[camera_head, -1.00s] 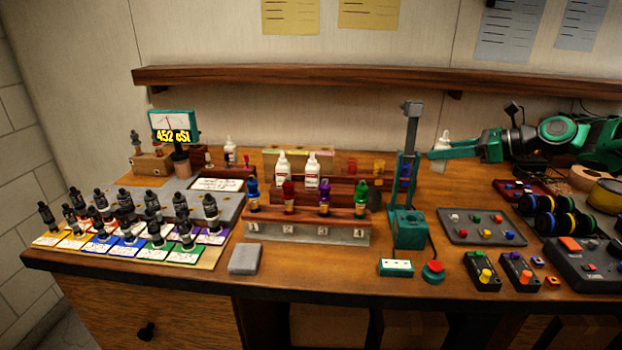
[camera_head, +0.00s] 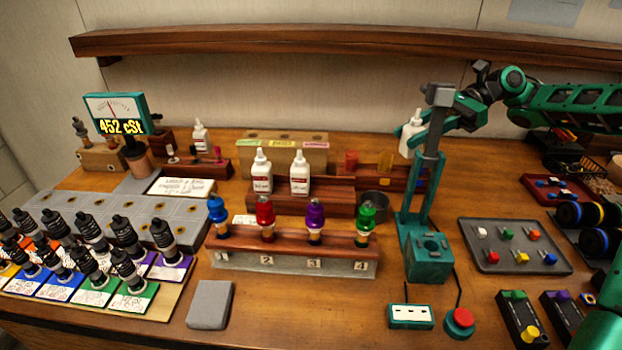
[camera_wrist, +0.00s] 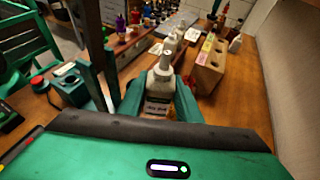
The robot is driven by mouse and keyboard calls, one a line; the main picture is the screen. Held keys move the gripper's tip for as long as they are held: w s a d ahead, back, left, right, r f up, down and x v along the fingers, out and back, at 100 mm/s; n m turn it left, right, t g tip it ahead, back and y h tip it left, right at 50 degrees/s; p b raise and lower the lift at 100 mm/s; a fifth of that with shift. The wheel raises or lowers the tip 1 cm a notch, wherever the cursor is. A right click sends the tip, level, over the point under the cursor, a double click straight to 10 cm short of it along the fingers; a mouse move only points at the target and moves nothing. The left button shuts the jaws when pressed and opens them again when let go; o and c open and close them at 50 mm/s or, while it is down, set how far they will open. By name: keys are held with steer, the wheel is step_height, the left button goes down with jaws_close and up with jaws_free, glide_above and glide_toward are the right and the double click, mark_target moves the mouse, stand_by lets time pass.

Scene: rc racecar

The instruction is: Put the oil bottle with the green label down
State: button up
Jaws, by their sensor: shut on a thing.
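My gripper (camera_head: 418,132) is shut on a white oil bottle (camera_head: 408,136) and holds it upright above the back of the bench, behind the green stand's post. In the wrist view my gripper (camera_wrist: 158,98) has a finger on each side of the same bottle (camera_wrist: 161,82). Its label is small and dark at the edge; I cannot clearly make out its colour. Two white bottles (camera_head: 261,172) (camera_head: 300,173) stand on a wooden step at the middle. Another white bottle (camera_head: 200,138) stands farther back left.
A green stand (camera_head: 425,252) with a tall post is close in front of my gripper. A wooden block with holes (camera_head: 285,150) and a dark round cup (camera_head: 374,204) are to the left. A rack of coloured-top droppers (camera_head: 290,245) is in front. A shelf (camera_head: 300,45) runs along the wall.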

steer(key=s+a, duration=0.3)
steer(key=a, duration=0.5)
steer(key=s+a, duration=0.3)
steer(key=a, duration=0.6)
steer(key=shift+s+d+f, duration=0.1)
steer(key=shift+f, duration=1.65)
steer(key=shift+s+d+f, duration=0.1)
steer(key=shift+f, duration=1.65)
steer(key=o, duration=1.2)
steer(key=shift+f, duration=0.1)
steer(key=shift+c, duration=0.2)
steer(key=v, duration=1.2)
